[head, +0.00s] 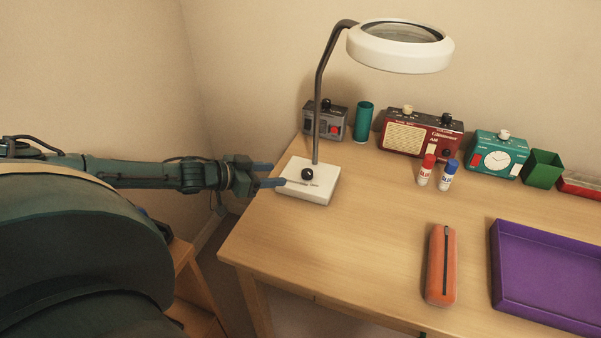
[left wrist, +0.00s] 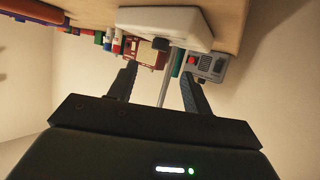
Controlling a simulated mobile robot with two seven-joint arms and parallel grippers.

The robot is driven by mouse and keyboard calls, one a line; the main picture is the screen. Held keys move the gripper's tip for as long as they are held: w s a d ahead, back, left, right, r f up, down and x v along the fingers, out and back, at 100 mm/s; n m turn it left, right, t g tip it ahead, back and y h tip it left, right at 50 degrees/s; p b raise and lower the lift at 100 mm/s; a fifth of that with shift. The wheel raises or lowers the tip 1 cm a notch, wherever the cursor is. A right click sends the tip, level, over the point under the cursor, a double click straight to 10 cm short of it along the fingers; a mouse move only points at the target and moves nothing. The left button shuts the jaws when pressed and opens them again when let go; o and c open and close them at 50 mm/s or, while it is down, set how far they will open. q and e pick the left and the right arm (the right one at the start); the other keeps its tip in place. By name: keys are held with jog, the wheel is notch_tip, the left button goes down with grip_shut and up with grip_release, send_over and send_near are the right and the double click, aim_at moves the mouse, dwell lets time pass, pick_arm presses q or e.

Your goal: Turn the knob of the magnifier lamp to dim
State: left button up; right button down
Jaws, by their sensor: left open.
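The magnifier lamp stands at the table's left corner, with a white ring head (head: 400,57) on a dark bent stem (head: 318,100) and a white square base (head: 320,196). Its black round knob (head: 307,174) sits on top of the base, with small markings in front that I cannot read. My left gripper (head: 279,175) is open and level at the left edge of the base, its fingers pointing at the knob. In the left wrist view the picture is turned over; the knob (left wrist: 160,43) shows beyond and between the open fingers (left wrist: 158,70), apart from them. My right gripper is not in view.
Behind the base stand a grey device (head: 338,121) and a green cup (head: 364,122). An orange case (head: 436,270) and purple tray (head: 560,265) lie in front.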

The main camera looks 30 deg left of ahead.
aim_at(303, 173)
pick_arm(q)
jog(key=x, duration=0.9)
jog(key=shift+w+f, duration=0.1)
jog(key=shift+w, duration=0.15)
jog(key=shift+c, duration=0.3)
jog(key=c, duration=0.9)
